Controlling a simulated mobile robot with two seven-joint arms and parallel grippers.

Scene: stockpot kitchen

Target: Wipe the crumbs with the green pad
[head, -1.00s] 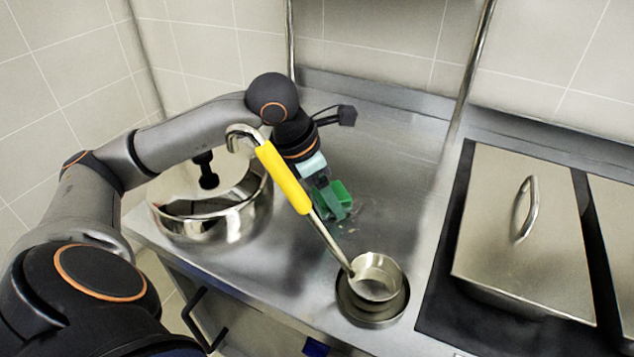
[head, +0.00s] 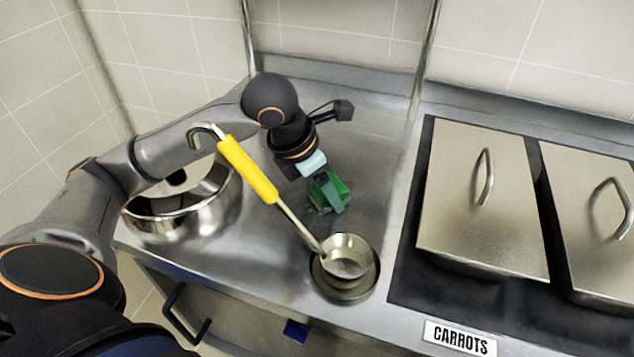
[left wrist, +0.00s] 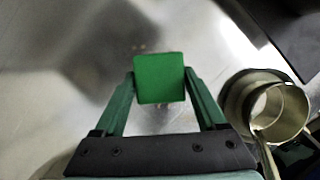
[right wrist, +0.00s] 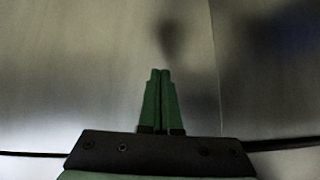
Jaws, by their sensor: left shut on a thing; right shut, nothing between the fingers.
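The green pad (head: 340,192) is held in my left gripper (head: 327,186), low at the steel counter (head: 260,245). The left wrist view shows the pad (left wrist: 160,78) squarely between the two fingers of that shut gripper (left wrist: 160,82). A few tiny specks, likely crumbs (left wrist: 162,105), show at the pad's near edge. Any under the pad are hidden. I cannot tell whether the pad presses on the counter. My right gripper (right wrist: 164,74) is shut and empty, in front of a plain grey metal surface; it is not in the head view.
A yellow-handled ladle (head: 248,168) rests in a small metal bowl (head: 345,290) close in front of the pad. A large steel pot (head: 180,215) stands left, partly behind my arm. Lidded containers (head: 480,200), with a CARROTS label (head: 460,337), are right. Counter behind the pad is clear.

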